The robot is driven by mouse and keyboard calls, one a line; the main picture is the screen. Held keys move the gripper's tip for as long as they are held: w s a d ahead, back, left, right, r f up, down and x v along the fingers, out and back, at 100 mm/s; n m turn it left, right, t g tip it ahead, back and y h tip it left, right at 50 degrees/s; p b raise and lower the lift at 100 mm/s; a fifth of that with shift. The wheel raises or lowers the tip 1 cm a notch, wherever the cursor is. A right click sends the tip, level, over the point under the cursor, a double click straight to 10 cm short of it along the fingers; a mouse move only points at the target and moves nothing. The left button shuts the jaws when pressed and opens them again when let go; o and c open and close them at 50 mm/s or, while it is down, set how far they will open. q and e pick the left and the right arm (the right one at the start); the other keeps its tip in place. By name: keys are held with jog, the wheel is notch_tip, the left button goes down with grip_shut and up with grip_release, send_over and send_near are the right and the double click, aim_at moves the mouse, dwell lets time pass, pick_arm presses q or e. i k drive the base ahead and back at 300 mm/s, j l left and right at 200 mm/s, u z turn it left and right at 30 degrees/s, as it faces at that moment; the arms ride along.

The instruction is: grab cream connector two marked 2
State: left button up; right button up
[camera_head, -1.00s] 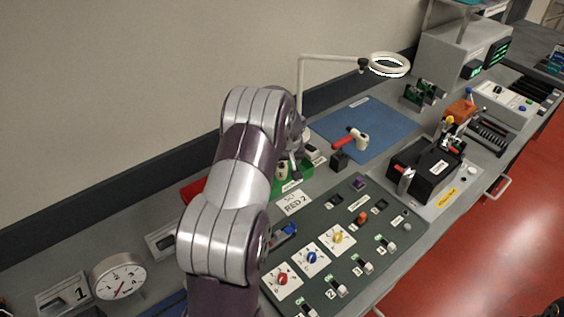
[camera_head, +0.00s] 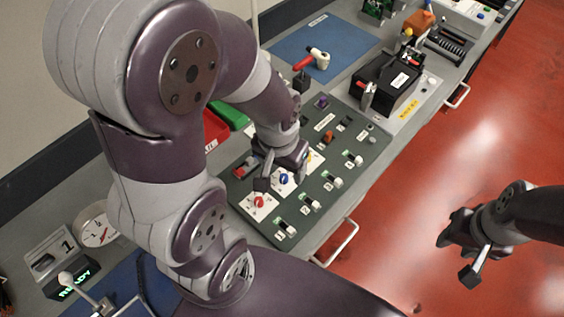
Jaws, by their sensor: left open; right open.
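I cannot make out a cream connector marked 2 in this view. The green tray (camera_head: 229,113) is mostly hidden behind my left arm, and its contents do not show. My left gripper (camera_head: 281,172) is open, pointing down above the dark green panel (camera_head: 345,165), near its red knob (camera_head: 259,201) and blue knob (camera_head: 285,177). I see nothing held in it. My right gripper (camera_head: 457,259) is open and empty at the right, over the red floor, clear of the bench.
A red tray (camera_head: 214,130) lies beside the green one. A black battery box (camera_head: 388,85) stands beyond the panel. A dial gauge (camera_head: 94,231) stands at left. The panel carries several switches.

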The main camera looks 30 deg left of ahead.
aim_at(323, 58)
jog(key=i+l, duration=0.45)
jog(key=i, duration=0.15)
jog(key=i+l, duration=0.5)
jog(key=i+l+u, duration=0.3)
jog(key=u, duration=0.15)
jog(key=i+l+u, duration=0.3)
jog(key=l+u, duration=0.2)
jog(key=i+l+u, duration=0.15)
jog(key=l+u, duration=0.3)
